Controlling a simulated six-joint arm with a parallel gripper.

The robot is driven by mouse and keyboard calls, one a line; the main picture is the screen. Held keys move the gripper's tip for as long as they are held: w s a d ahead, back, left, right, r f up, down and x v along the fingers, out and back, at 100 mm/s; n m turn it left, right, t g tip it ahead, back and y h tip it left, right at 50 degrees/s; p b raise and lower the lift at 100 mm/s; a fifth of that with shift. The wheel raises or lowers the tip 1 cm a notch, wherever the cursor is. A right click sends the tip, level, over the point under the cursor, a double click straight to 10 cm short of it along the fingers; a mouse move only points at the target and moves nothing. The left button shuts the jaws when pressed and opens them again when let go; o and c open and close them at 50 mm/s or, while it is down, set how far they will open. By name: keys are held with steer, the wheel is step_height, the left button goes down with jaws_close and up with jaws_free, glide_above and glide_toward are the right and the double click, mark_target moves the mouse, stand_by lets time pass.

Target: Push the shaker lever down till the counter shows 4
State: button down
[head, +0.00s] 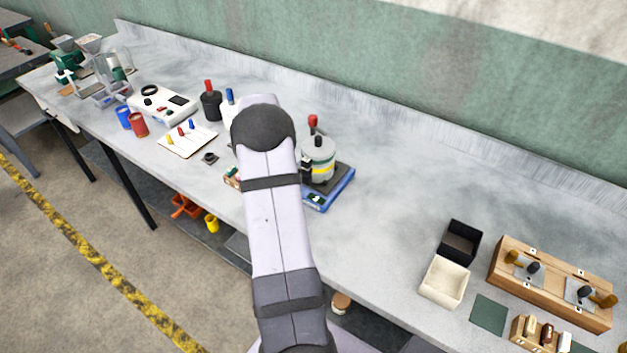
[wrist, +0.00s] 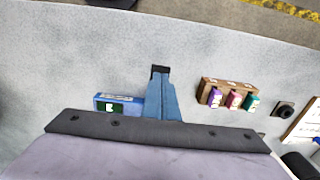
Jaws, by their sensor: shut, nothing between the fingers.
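The shaker (head: 318,172) is a grey and cream cylinder with a yellow band, standing on a blue base (head: 343,188) at the middle of the bench in the head view. A red-knobbed lever (head: 313,121) stands up behind it. A small dark green counter (head: 315,198) is on the base's front corner. The counter (wrist: 109,107) also shows in the wrist view, with a pale figure I cannot read. My gripper (wrist: 160,72) is shut and empty in the wrist view, its blue fingers right of the counter. My arm hides the gripper in the head view. The lever is not in the wrist view.
A wooden block with purple, pink and green pieces (wrist: 231,99) lies right of my fingers in the wrist view. Bottles (head: 211,105) and a white device (head: 162,103) stand left of my arm. Bench right of the shaker is clear up to two small boxes (head: 445,281).

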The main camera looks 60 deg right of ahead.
steer(key=shift+f, duration=0.2)
stand_by(0.3)
steer(key=shift+f+b, duration=0.75)
steer(key=shift+f, duration=0.35)
steer(key=shift+r+p, duration=2.4)
steer(key=shift+r, duration=0.7)
steer(key=shift+n, duration=0.3)
